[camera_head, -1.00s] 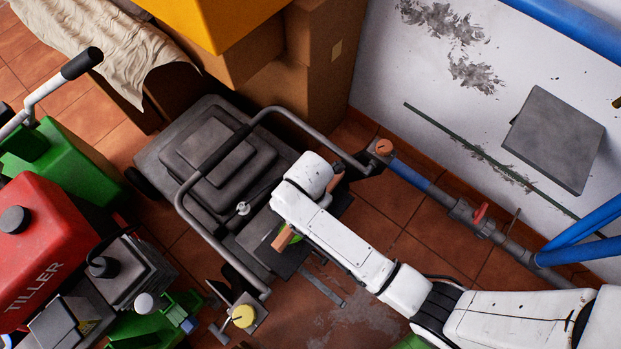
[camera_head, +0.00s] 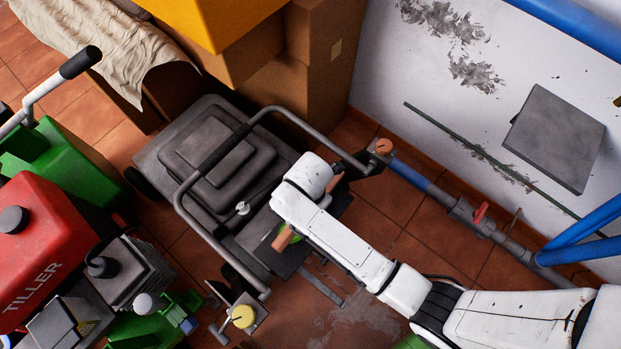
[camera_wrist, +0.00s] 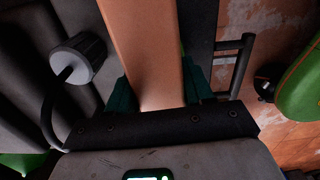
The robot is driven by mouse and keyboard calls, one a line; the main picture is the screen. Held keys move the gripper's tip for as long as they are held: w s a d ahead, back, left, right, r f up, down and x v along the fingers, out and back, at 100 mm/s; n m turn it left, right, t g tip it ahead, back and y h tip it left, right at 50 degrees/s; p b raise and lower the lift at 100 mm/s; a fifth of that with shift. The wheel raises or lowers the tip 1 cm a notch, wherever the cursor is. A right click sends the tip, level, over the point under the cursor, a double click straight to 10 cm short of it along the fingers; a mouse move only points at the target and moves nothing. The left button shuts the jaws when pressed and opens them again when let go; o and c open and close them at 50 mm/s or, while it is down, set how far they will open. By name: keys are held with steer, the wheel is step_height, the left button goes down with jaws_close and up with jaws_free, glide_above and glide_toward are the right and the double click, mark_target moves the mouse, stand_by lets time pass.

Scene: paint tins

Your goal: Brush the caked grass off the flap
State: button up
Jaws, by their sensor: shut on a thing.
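A dark grey mower (camera_head: 215,150) stands on the tiled floor under my arm. Its dark rear flap (camera_head: 277,258) shows partly beside my wrist; the rest is hidden. I cannot make out caked grass on the flap. In the wrist view my gripper (camera_wrist: 158,92) is shut on a wooden brush (camera_wrist: 145,45), with teal fingers on both sides of it. In the head view the brush (camera_head: 284,239) juts out on both sides of my wrist, over the mower's rear. Its bristles are hidden, so I cannot tell whether they touch the flap.
The mower's tubular handlebar (camera_head: 193,220) loops close to my wrist. A red and green tiller (camera_head: 45,240) stands at left. Cardboard boxes (camera_head: 310,80) stand behind. Blue and grey pipes (camera_head: 408,174) run along the white wall at right. Some floor (camera_head: 415,235) is clear right of the mower.

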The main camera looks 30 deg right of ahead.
steer(key=shift+f+b, duration=0.3)
steer(key=shift+f, duration=0.35)
